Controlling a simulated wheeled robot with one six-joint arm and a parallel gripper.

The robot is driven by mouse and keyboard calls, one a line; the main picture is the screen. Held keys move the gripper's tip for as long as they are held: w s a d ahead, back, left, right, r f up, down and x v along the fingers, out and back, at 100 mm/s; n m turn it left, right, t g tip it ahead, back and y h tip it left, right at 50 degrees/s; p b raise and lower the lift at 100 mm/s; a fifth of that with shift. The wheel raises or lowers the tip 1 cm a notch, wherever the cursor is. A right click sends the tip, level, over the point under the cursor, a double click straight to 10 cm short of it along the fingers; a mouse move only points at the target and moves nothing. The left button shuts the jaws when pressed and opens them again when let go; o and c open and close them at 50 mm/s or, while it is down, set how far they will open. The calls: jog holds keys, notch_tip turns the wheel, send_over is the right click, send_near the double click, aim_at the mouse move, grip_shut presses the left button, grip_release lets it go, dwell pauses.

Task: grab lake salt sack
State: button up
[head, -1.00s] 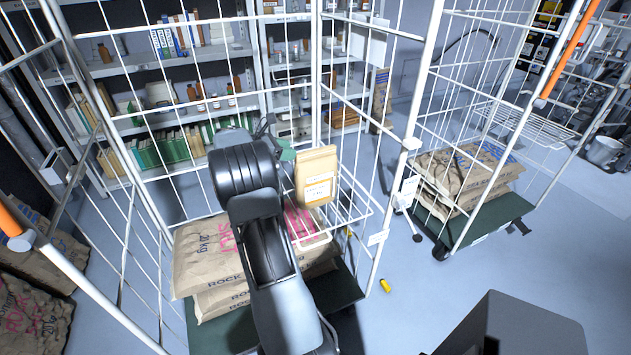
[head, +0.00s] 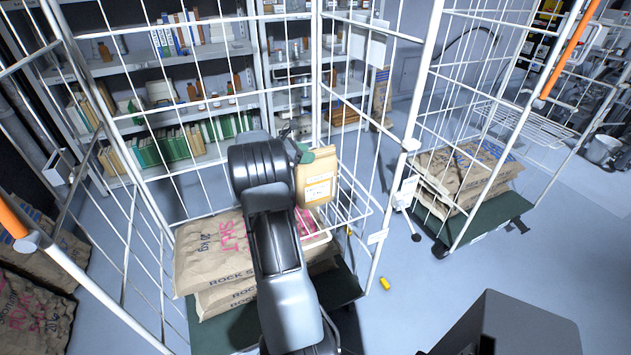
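A small brown paper sack (head: 316,182) with a white label stands upright in a wire basket (head: 349,215) on the near roll cage. The label is too small to read, so I cannot tell whether it says lake salt. My gripper (head: 304,153) is at the sack's upper left edge, with a green part overlapping the sack's top in the picture. My arm hides much of the gripper and the sack's left side. I cannot tell whether the fingers are apart or touch the sack.
Large rock salt sacks (head: 212,255) lie stacked on the near cage's green base (head: 222,327). White cage bars surround my arm. A second cage at right holds more large sacks (head: 468,178). A yellow object (head: 384,284) lies on the floor. Shelves (head: 190,100) stand behind.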

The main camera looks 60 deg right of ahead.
grip_shut()
dwell(1.2)
jog(key=shift+w+d+r, duration=0.1)
jog(key=shift+r, duration=0.2)
